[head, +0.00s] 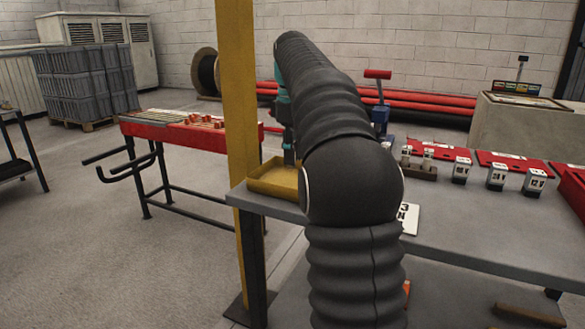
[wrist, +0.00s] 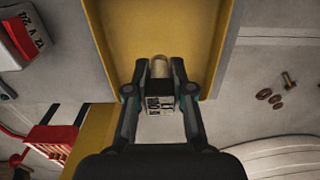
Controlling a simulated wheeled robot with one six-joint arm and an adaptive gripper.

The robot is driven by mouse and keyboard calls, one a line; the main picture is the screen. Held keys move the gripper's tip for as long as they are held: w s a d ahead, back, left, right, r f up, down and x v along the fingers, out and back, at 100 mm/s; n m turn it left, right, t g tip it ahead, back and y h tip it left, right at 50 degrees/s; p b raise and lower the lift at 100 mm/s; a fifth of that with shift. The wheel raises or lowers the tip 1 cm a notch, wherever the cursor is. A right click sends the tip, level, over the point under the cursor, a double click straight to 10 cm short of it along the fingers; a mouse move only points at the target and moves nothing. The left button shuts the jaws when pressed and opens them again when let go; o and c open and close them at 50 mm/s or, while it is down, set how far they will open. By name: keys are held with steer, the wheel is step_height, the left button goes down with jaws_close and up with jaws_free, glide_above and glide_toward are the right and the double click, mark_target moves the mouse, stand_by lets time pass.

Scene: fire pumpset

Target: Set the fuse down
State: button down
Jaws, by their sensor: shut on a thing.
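In the wrist view my gripper (wrist: 160,92) is shut on the fuse (wrist: 160,106), a small pale block with dark print and a metal cap at its far end. The cap shows against the floor of the yellow tray (wrist: 115,20). In the head view the yellow tray (head: 262,183) sits at the left end of the grey table, with the end of my arm over it. My arm hides part of the tray, and the fuse cannot be made out there. I cannot tell whether the fuse touches the tray floor.
A yellow post (head: 240,120) stands close by the tray. Labelled blocks (head: 497,176) and red mats lie along the grey table (head: 465,225) to the right. A bolt (wrist: 288,80) and rings lie beside the tray. A red-topped bench (head: 165,132) stands behind left.

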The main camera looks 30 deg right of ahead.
steer(key=shift+f+b, duration=0.45)
steer(key=shift+f, duration=1.45)
steer(key=shift+f, duration=0.1)
steer(key=c, duration=1)
jaws_free()
